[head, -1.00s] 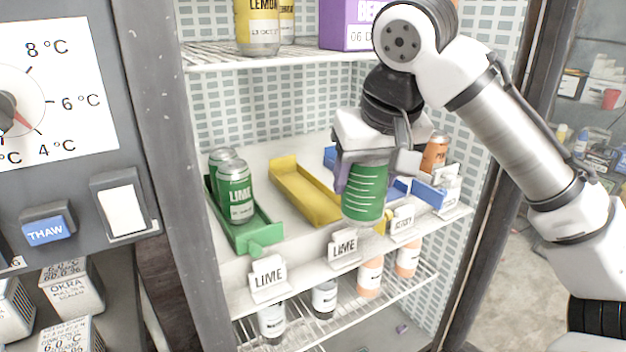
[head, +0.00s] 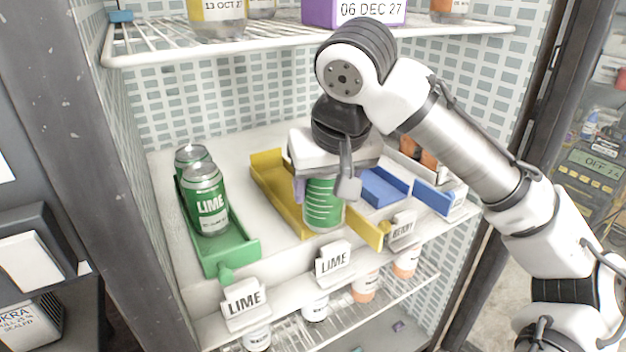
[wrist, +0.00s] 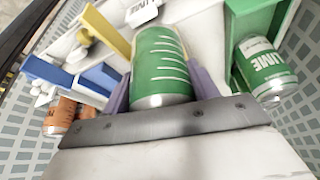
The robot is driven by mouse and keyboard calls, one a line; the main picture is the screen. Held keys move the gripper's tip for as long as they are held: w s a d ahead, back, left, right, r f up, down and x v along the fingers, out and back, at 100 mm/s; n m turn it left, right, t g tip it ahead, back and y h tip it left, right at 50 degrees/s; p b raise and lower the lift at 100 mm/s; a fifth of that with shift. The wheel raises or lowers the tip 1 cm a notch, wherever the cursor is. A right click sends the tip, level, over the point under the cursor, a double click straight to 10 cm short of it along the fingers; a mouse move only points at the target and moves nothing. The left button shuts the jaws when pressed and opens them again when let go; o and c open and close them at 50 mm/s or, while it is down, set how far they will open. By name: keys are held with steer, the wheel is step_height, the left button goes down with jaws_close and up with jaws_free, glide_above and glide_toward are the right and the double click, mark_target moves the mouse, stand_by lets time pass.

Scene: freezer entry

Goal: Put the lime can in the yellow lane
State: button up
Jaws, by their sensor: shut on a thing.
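My gripper (head: 322,188) is shut on a green lime can (head: 323,205), with a finger on each side of it. The held can looks upright and hangs at the yellow lane (head: 272,190), over its front right part. I cannot tell whether its base touches the lane floor. The held can also shows between the purple fingers in the wrist view (wrist: 161,68). The lane's front end shows right of the can, and its back end shows left of the gripper. Two more lime cans (head: 206,200) stand in the green lane (head: 232,252) at left.
A wire shelf (head: 280,40) with a purple box (head: 355,12) is above. A door frame post (head: 75,140) stands at left.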

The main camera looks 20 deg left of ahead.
steer(key=w+a+f, duration=0.1)
steer(key=w, duration=0.1)
steer(key=w+a+f+p, duration=0.1)
steer(key=w+a+f, duration=0.1)
steer(key=shift+w+a, duration=0.1)
steer(key=shift+f, duration=0.2)
steer(key=shift+f, duration=0.2)
steer(key=o, duration=1.3)
steer(key=shift+o, duration=0.2)
steer(key=shift+r+b, duration=0.45)
steer(key=shift+r, duration=0.2)
steer(key=s+d+b, duration=0.2)
steer(key=s+d, duration=0.5)
steer(key=s, duration=0.2)
steer(key=shift+s+d+b, duration=0.3)
steer(key=shift+s+d, duration=0.05)
